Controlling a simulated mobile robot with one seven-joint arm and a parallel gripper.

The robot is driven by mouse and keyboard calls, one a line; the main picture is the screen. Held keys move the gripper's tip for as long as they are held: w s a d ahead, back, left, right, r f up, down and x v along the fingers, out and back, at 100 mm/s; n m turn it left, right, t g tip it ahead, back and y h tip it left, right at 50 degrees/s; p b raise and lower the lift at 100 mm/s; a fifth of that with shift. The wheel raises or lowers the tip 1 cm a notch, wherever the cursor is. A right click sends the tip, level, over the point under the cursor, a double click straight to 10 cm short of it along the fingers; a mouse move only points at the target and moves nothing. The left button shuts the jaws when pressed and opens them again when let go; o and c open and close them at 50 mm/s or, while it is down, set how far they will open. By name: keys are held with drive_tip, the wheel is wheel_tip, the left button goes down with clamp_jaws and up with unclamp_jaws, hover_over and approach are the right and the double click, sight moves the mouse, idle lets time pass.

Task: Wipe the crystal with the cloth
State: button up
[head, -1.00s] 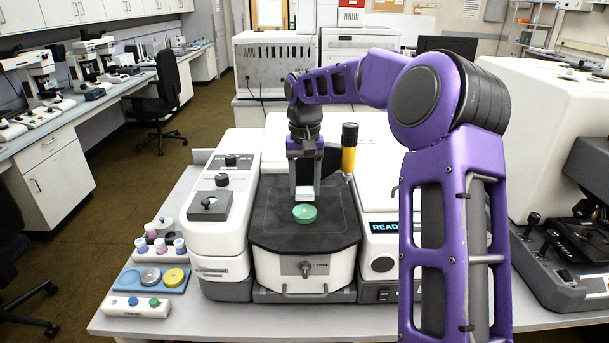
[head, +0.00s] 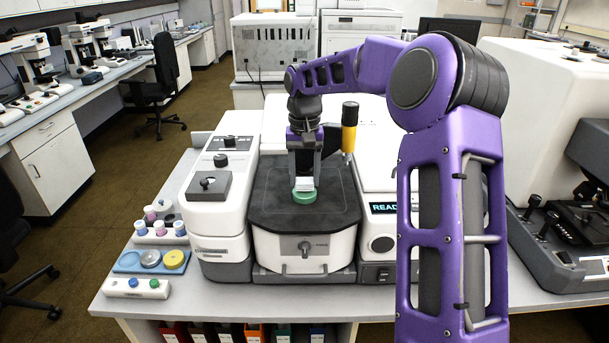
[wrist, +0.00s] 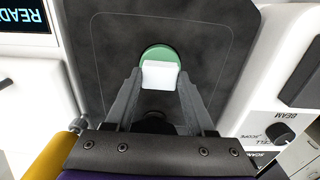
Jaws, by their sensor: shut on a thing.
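The crystal, which I take to be the round green piece (head: 304,197), lies on the dark plate (head: 275,215) of the white instrument. In the wrist view the green piece (wrist: 158,51) shows its far edge past the cloth. A small white cloth (wrist: 160,75) is between my fingertips, and my gripper (wrist: 160,80) is shut on it. In the head view the cloth (head: 303,184) is right over the green piece and looks to touch it, though the exact contact cannot be told. My gripper (head: 303,178) points down from above.
A yellow and black cylinder (head: 349,138) stands just right of my gripper. White housings flank the plate, the left one with knobs (head: 221,160), the right one with a lit display (head: 385,208). Small jars (head: 159,229) and a blue tray (head: 130,262) with discs are at the left.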

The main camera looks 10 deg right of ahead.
drive_tip(key=shift+f, duration=0.45)
idle(0.4)
drive_tip(key=shift+d, duration=0.1)
drive_tip(key=shift+s+d, duration=0.15)
drive_tip(key=shift+d, duration=0.1)
drive_tip(key=shift+a, duration=0.25)
drive_tip(key=shift+w+a+p, duration=0.2)
drive_tip(key=shift+a+p, duration=0.2)
drive_tip(key=shift+a, duration=0.3)
drive_tip(key=shift+d, duration=0.55)
drive_tip(key=shift+s+d, duration=0.1)
drive_tip(key=shift+d, duration=0.05)
